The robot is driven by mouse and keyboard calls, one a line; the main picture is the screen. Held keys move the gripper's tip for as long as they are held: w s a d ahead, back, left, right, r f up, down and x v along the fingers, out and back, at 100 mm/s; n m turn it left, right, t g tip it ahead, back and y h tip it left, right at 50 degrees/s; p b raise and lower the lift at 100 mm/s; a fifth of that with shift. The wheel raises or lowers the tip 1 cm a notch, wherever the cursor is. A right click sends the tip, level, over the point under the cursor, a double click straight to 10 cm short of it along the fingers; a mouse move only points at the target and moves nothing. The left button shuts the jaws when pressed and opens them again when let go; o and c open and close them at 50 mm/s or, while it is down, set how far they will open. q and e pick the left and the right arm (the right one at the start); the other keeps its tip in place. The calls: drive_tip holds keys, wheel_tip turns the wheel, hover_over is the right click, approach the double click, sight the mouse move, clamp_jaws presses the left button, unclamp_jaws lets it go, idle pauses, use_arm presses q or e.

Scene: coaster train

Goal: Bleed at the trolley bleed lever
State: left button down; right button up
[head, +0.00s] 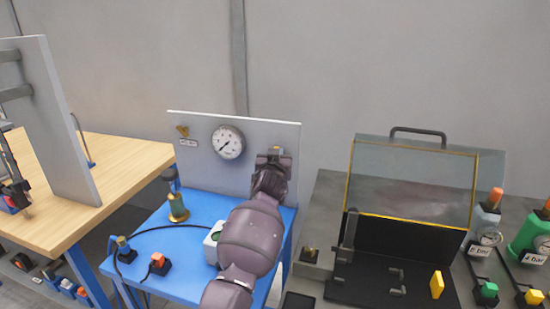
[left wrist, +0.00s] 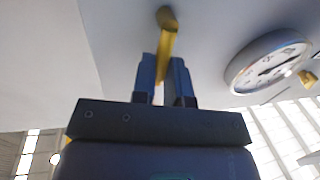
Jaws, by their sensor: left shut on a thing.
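The yellow bleed lever (left wrist: 168,38) sticks out from the grey panel (head: 264,132) of the blue trolley (head: 200,210). My left gripper (left wrist: 164,78) is shut on the lever, with one blue finger on each side of it. In the head view my left gripper (head: 272,160) is at the panel's right side, and my wrist covers most of the lever. A round white gauge (head: 228,142) is on the panel left of the lever. It also shows at the right of the left wrist view (left wrist: 268,62). My right gripper is not in view.
A brass fitting (head: 177,206), a black hose (head: 158,229) and an orange button box (head: 159,263) are on the trolley top. A wooden workbench (head: 120,160) stands left. A clear-lidded black case (head: 400,255) and green bottle (head: 528,238) stand right.

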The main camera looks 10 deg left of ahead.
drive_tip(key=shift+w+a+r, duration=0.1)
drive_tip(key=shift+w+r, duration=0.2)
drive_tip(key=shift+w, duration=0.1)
